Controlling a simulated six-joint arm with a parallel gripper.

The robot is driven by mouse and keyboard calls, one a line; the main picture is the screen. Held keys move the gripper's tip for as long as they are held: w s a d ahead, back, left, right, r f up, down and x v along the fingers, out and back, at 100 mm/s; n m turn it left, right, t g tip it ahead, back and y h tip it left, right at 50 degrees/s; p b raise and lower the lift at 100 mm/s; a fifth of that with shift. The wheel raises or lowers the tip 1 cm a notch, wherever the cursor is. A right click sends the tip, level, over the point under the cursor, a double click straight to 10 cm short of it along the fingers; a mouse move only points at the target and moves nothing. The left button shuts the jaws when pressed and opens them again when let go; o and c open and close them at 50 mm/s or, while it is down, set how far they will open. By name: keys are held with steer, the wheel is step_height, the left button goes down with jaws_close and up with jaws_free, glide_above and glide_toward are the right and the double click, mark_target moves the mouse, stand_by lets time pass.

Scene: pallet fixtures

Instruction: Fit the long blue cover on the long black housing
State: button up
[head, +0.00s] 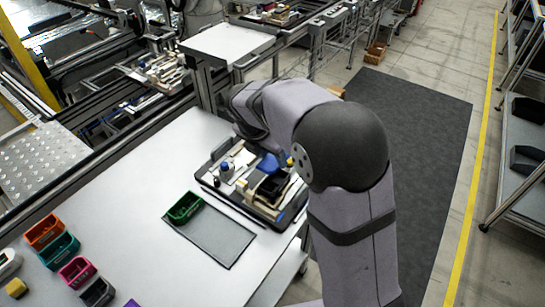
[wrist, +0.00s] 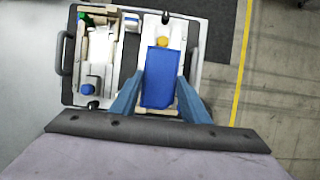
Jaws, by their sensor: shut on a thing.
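The long blue cover (wrist: 158,78) is between the two fingers of my gripper (wrist: 160,90) in the wrist view, over the right part of the tray. In the head view the blue cover (head: 268,164) shows beside my arm, above the tray's fittings. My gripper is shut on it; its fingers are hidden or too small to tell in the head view. A black box shape (head: 272,187), which looks like the long black housing, is near the cover in the head view. In the wrist view I cannot make out the housing, and I cannot tell whether the cover touches it.
A green bin (head: 184,207) sits at a corner of a grey mat (head: 222,238). Several coloured bins stand at lower left; the white table between is clear.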

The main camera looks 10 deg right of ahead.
mark_target(270, 163)
steer(key=shift+f, duration=0.2)
step_height(270, 163, down, 4)
steer(key=b, duration=0.5)
steer(key=shift+f, duration=0.1)
steer(key=shift+f+b, duration=0.4)
steer(key=shift+f, duration=0.5)
steer(key=shift+p, duration=0.85)
stand_by(1.0)
steer(key=shift+f, duration=0.75)
stand_by(1.0)
steer(key=o, duration=1.1)
steer(key=shift+r+b, duration=0.1)
steer(key=shift+b, duration=0.2)
